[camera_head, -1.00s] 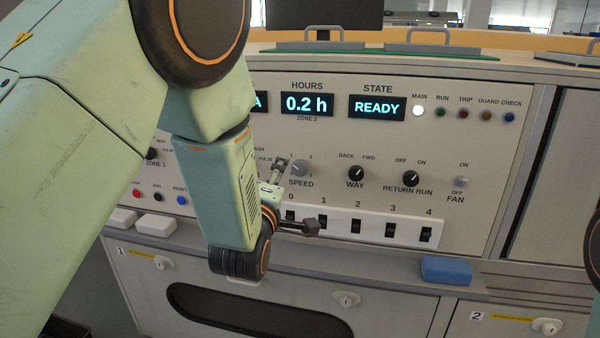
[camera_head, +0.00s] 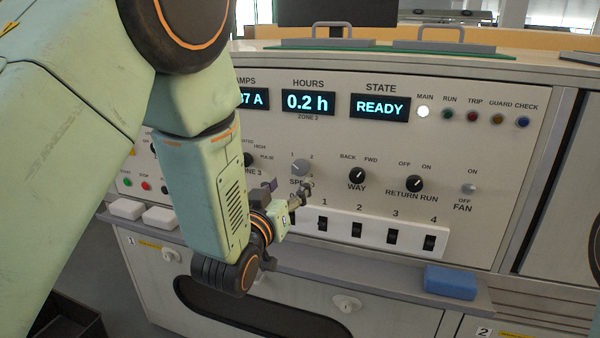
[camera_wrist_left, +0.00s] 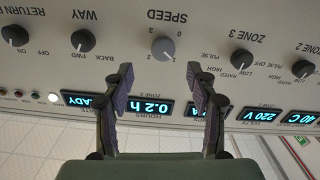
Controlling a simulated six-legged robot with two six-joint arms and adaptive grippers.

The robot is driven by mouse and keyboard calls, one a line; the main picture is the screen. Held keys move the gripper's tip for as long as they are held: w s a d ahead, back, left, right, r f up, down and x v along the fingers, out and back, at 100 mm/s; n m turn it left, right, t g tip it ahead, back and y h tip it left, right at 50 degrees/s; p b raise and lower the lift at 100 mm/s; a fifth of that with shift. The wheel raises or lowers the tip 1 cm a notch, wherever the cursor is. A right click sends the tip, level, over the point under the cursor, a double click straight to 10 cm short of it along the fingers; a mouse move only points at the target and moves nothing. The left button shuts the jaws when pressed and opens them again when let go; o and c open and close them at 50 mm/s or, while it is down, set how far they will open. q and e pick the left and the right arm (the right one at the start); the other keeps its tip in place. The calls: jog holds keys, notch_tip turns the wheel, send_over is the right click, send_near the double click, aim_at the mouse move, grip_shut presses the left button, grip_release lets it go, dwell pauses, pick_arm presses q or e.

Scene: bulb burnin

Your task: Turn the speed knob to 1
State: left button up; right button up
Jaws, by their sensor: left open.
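The speed knob (camera_head: 300,168) is a small grey dial on the upright panel, marked SPEED, with 1 and 2 above it in the head view. It also shows in the left wrist view (camera_wrist_left: 163,48), upside down, where its pointer setting is too small to read surely. My left gripper (camera_head: 289,187) is in front of the panel just below the knob in the head view and hides part of the SPEED label. In the wrist view its two open fingers (camera_wrist_left: 160,76) point toward the knob, one on each side, with nothing between them. They appear apart from the knob.
The black WAY knob (camera_head: 356,175) and RETURN RUN knob (camera_head: 412,178) are to the right. The zone 3 knob (camera_head: 248,160) is close on the left. A white switch strip (camera_head: 375,233) lies below. A blue block (camera_head: 450,282) rests on the ledge.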

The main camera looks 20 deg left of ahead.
aim_at(299, 169)
pick_arm(q)
jog(key=w+b, duration=0.1)
jog(key=w, duration=0.5)
jog(key=shift+w+f, duration=0.15)
jog(key=shift+w, duration=0.2)
jog(key=shift+w+a, duration=0.15)
jog(key=shift+w, duration=0.15)
jog(key=c, duration=1.2)
jog(key=shift+o, duration=0.2)
jog(key=shift+r+m, duration=0.2)
jog(key=shift+m, duration=0.1)
jog(key=shift+f+m+p, duration=0.1)
jog(key=shift+m+p, duration=0.3)
jog(key=shift+m, duration=0.1)
